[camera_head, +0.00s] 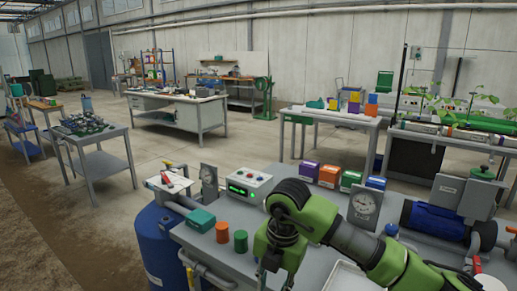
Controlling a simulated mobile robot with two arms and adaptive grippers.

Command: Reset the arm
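My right arm (365,243), green and grey, comes in from the lower right and reaches over the grey skid table (205,252). It bends down at its wrist. My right gripper (272,264) is dark and points down near the front of the table, to the right of a green cylinder (240,241). Its fingertips are small and dark, so I cannot tell whether they are open or shut. I see nothing clearly held in it. My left arm and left gripper are not in view.
An orange cylinder (222,232), a teal box (201,220) and a control box with a green display (246,186) stand left of my arm. A gauge (364,209) and coloured boxes (329,176) stand behind it. A blue barrel (165,250) stands at the table's left.

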